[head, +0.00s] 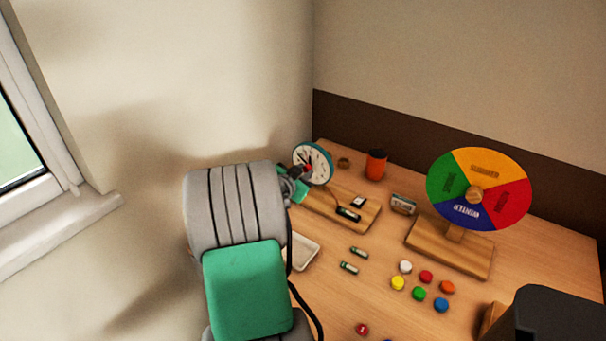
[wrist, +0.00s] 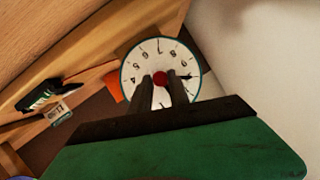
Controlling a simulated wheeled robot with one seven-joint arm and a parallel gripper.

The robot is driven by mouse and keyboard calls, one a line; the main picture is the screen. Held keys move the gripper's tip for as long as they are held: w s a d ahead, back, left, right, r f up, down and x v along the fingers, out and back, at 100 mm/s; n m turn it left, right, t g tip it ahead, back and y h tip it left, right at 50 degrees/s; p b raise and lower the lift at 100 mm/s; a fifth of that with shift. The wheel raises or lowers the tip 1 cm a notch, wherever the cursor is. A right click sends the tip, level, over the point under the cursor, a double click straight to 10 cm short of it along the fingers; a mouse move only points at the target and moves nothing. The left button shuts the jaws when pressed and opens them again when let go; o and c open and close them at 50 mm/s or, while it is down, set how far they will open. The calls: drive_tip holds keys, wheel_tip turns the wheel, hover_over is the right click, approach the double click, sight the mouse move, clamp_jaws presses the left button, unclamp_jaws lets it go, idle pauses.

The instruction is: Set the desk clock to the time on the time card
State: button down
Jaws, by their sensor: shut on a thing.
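The desk clock (head: 312,163) has a round white face and a teal rim, standing at the back left of the desk. In the wrist view its face (wrist: 150,58) shows upside down, with a dark hand towards the right rim; the fingers hide its lower middle. My gripper (wrist: 161,80) is shut on the red knob (wrist: 160,78) at the face's centre. In the head view my gripper (head: 300,177) is at the clock's front, partly hidden by my arm. A small card with print (wrist: 58,113) lies in the wrist view; its print is too small to read.
A wooden base (head: 358,222) with a battery holder (head: 348,214) lies before the clock. An orange cup (head: 376,164) stands behind it. Two loose batteries (head: 349,268), a white tray (head: 302,250), several coloured discs (head: 419,293) and a season wheel (head: 480,165) are nearby. The wall is close at left.

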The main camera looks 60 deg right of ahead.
drive_tip(key=c, duration=1.2)
unclamp_jaws()
drive_tip(key=shift+c, duration=0.2)
drive_tip(key=shift+a, duration=0.1)
drive_tip(key=v, duration=0.7)
drive_tip(key=shift+a, duration=0.35)
drive_tip(key=shift+r, duration=0.1)
